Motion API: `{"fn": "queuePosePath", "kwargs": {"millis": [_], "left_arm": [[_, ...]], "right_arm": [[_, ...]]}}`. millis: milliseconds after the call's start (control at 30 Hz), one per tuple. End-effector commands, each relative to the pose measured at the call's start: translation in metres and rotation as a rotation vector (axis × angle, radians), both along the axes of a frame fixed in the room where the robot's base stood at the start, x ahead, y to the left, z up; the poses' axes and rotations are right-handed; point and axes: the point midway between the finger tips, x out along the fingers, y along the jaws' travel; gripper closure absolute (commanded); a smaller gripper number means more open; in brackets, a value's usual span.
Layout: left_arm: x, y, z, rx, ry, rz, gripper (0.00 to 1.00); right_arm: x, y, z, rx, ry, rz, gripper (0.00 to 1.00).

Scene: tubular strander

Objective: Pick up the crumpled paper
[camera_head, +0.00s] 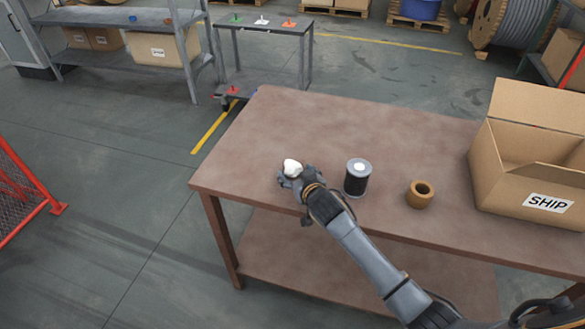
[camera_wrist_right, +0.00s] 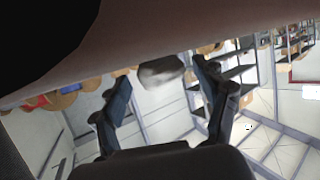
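The crumpled paper (camera_head: 292,166) is a small white lump near the left front part of the brown table (camera_head: 380,140). My right gripper (camera_head: 288,178) is low by the table's front edge, right at the paper, and partly overlaps it in the head view. In the right wrist view the paper (camera_wrist_right: 160,70) looks greyish and lies between the tips of my right gripper (camera_wrist_right: 163,76). The two fingers stand apart, with a gap on each side of the paper. My left gripper is not in view.
A dark cylinder with a light top (camera_head: 357,178) stands right of my gripper. A brown ring-shaped piece (camera_head: 420,194) lies farther right. An open cardboard box (camera_head: 510,170) marked SHIP is at the table's right. The table's back left is clear.

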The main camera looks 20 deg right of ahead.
Motion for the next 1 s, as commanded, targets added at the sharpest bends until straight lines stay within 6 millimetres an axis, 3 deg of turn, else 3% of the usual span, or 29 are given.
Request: {"fn": "queuePosePath", "kwargs": {"millis": [33,100,600,800,1000], "left_arm": [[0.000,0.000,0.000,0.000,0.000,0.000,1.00],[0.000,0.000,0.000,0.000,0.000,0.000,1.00],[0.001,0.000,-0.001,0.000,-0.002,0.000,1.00],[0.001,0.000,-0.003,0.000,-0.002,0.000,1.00],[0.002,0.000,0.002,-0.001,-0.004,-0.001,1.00]], "right_arm": [[0.000,0.000,0.000,0.000,0.000,0.000,0.45],[0.000,0.000,0.000,0.000,0.000,0.000,0.58],[0.000,-0.001,0.006,0.001,0.000,-0.001,0.58],[0.000,-0.001,0.035,0.001,-0.006,0.000,0.58],[-0.036,0.002,0.075,0.002,-0.005,0.001,0.58]]}}
